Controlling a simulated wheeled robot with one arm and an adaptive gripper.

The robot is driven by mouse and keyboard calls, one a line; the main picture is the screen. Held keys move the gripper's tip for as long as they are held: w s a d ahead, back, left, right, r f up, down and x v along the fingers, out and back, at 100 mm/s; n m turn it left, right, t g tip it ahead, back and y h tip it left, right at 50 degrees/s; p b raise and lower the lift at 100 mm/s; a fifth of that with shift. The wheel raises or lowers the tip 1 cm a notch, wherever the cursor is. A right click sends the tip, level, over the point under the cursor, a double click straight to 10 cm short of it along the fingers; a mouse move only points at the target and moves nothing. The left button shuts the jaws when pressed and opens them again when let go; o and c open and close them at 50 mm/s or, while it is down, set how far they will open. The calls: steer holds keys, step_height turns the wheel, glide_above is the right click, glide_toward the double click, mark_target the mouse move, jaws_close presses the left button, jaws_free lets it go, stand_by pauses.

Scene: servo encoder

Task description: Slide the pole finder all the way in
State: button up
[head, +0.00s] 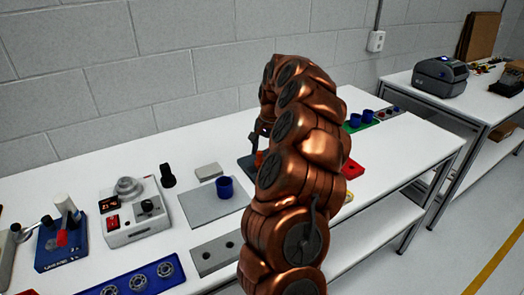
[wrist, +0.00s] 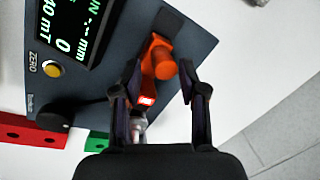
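An orange piece (wrist: 158,62) with a round peg and a small lit red window, which looks like the pole finder, sits at the edge of a blue-grey meter (wrist: 85,82) in the wrist view. A pale, rounded part (wrist: 138,126) shows below it, partly hidden. My gripper (wrist: 160,75) is open, with one finger on each side of the orange piece. I cannot tell whether either finger touches it. In the head view, my arm hides most of the meter (head: 246,163), and only a sliver of orange (head: 260,157) shows.
The meter has a lit screen (wrist: 75,25), a yellow ZERO button (wrist: 51,69) and a black knob (wrist: 49,121). A red block (wrist: 30,132) with holes lies beside it. A grey plate with a blue cup (head: 225,187) and a blue bearing tray (head: 138,280) share the white bench.

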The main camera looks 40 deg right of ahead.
steer(key=shift+o, duration=0.2)
steer(key=shift+w+a, duration=0.1)
steer(key=shift+r, duration=0.25)
step_height(320, 180, up, 11)
steer(key=s, duration=0.2)
steer(key=shift+d+r, duration=0.15)
steer(key=shift+d, duration=0.25)
steer(key=shift+s, duration=0.1)
